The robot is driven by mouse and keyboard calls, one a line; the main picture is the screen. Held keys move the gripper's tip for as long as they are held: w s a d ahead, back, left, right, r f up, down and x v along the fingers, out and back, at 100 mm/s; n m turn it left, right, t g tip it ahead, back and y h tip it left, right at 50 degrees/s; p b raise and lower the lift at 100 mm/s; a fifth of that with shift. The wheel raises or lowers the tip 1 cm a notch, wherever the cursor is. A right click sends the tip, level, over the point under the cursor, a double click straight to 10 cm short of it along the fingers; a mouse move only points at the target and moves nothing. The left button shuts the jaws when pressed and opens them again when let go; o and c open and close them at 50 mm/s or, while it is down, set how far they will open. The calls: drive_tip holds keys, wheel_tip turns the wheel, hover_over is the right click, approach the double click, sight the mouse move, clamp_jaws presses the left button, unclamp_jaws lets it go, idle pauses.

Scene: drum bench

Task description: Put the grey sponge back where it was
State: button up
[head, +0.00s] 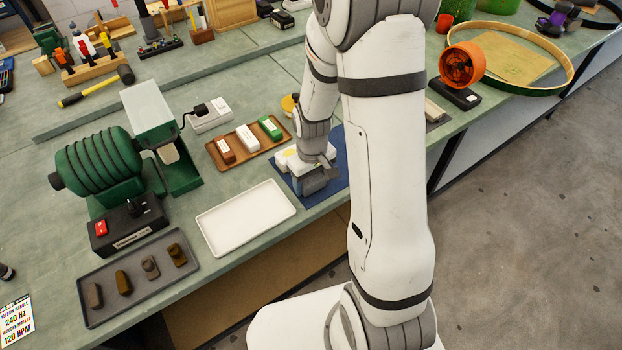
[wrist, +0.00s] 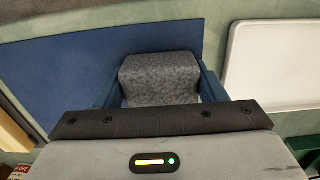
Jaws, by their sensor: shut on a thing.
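The grey sponge (wrist: 160,78), a speckled grey block, shows between the blue fingers of my gripper (wrist: 160,90) in the wrist view. The gripper is shut on it, with a finger at each side. Beneath lies a blue mat (wrist: 70,60), which also shows in the head view (head: 339,146). In the head view my gripper (head: 314,188) is low over this mat, right of the white tray (head: 245,218). The sponge's underside is hidden, so I cannot tell whether it touches the mat.
A wooden tray (head: 238,160) with brown, white and green blocks lies behind the white tray. A dark tray (head: 104,295) with several small brown and grey pieces lies front left, before a green machine (head: 98,165). An orange fan (head: 461,65) stands back right. The white tray is empty.

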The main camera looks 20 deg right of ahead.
sight(312, 177)
drive_tip(key=shift+f, duration=0.2)
drive_tip(key=o, duration=1)
drive_tip(key=shift+r, duration=0.1)
wheel_tip(312, 177, up, 12)
drive_tip(key=s+r+m+t, duration=0.1)
drive_tip(key=s+r, duration=0.2)
drive_tip(key=s, duration=0.1)
drive_tip(key=s+r+m+t, duration=0.1)
drive_tip(key=s+r, duration=0.3)
drive_tip(key=s, duration=0.1)
drive_tip(key=s+r+m+t, duration=0.1)
drive_tip(key=s+r, duration=0.3)
drive_tip(key=s, duration=0.1)
drive_tip(key=shift+m, duration=0.3)
